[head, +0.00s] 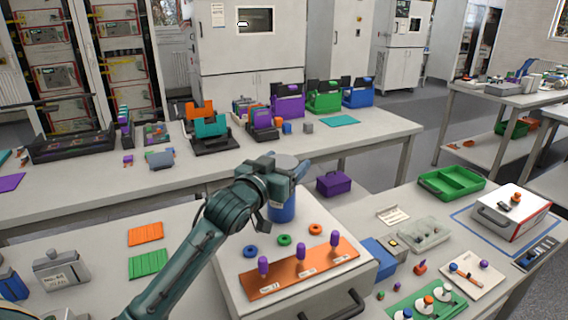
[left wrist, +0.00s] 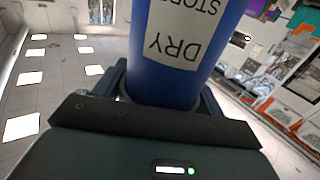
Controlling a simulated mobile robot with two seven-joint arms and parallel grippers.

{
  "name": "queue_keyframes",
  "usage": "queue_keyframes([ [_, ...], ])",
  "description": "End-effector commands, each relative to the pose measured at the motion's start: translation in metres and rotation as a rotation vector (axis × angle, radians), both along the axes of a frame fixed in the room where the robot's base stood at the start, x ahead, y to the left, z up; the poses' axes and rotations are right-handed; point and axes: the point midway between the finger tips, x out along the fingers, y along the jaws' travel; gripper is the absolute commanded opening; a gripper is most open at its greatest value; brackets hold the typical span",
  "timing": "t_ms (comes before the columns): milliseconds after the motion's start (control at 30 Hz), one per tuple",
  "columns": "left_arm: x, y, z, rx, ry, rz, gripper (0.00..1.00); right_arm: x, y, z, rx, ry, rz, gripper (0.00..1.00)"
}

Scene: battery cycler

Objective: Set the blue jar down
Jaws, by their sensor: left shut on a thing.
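The blue jar (head: 283,212) has a grey lid and is roughly upright at the back of the white drawer unit's top (head: 225,225). I cannot tell whether its base touches that top. My left gripper (head: 277,186) is shut around the jar's side. In the left wrist view the blue jar (left wrist: 168,82) fills the space between the fingers, and its white label reads "DRY STOR…" upside down. My right gripper is not in view.
On the drawer unit lie a blue ring (head: 250,252), a green ring (head: 284,240), an orange ring (head: 315,229) and an orange board (head: 283,283) with three purple pegs. A purple box (head: 334,184) stands behind. A green tray (head: 452,183) sits at right.

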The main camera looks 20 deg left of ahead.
Motion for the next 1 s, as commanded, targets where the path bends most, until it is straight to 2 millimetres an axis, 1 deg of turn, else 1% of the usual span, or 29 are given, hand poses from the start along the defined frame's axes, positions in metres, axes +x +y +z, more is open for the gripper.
queue_keyframes([
  [67,0.000,0.000,-0.002,0.000,-0.002,0.000,0.30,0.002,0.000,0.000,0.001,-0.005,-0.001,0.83],
  [100,0.000,0.000,-0.003,0.000,0.000,0.000,0.72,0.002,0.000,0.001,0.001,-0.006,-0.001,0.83],
  [333,0.000,0.000,-0.002,0.000,0.000,0.000,0.91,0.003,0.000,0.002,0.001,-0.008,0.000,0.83],
  [367,0.000,0.000,-0.002,0.000,0.000,0.000,0.92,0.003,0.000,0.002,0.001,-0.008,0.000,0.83],
  [567,0.000,0.000,-0.002,0.000,0.000,0.000,0.92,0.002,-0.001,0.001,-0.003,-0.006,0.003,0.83],
  [667,-0.001,0.000,0.002,0.001,-0.001,0.000,0.92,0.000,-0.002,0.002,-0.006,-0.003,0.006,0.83],
  [767,-0.012,0.001,0.001,0.000,0.001,-0.001,0.92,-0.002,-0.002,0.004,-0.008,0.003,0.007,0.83],
  [867,-0.029,0.003,0.002,0.000,0.002,-0.001,0.92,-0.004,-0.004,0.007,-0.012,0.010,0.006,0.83],
  [1000,-0.059,0.007,0.002,0.001,0.003,0.000,0.92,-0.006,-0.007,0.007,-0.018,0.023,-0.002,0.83],
])
